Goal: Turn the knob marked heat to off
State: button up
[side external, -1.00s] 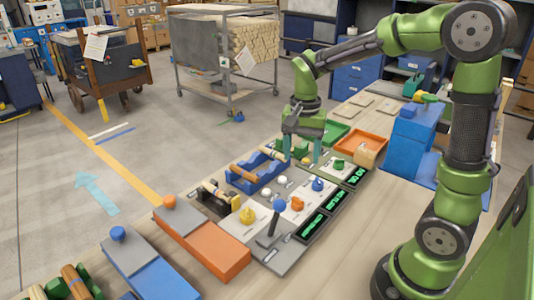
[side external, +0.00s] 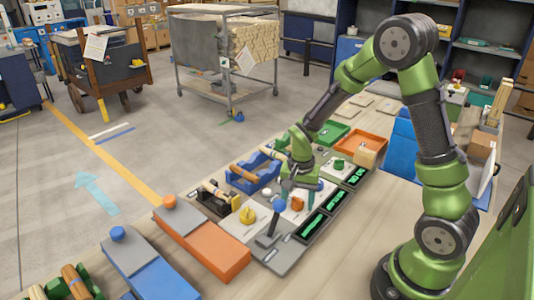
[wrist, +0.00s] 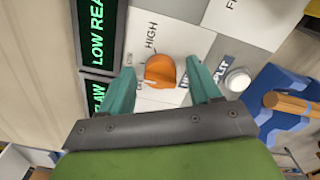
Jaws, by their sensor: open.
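An orange knob (wrist: 160,70) sits on a white plate (wrist: 178,44) marked HIGH, with smaller marks partly hidden near the fingers. I cannot read the word heat on it. In the side view the orange knob (side external: 297,204) shows partly behind my fingers. My gripper (wrist: 160,78) is open, its two teal fingers on either side of the knob, with gaps left and right. In the side view my gripper (side external: 298,192) hangs low over the panel. Whether the fingertips reach down to knob height is unclear.
Green-lit displays (wrist: 92,30) lie left of the knob in the wrist view. A white button (wrist: 237,80) and a blue rack with a wooden piece (wrist: 290,104) lie to the right. A blue-topped lever (side external: 279,206) stands close beside my gripper.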

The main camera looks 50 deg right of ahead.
jog(key=c, duration=1)
jog(key=shift+c, duration=0.2)
jog(key=shift+n, duration=0.4)
jog(key=n, duration=0.5)
jog(key=shift+n, duration=0.3)
jog(key=n, duration=0.5)
jog(key=shift+n, duration=0.4)
jog(key=o, duration=1)
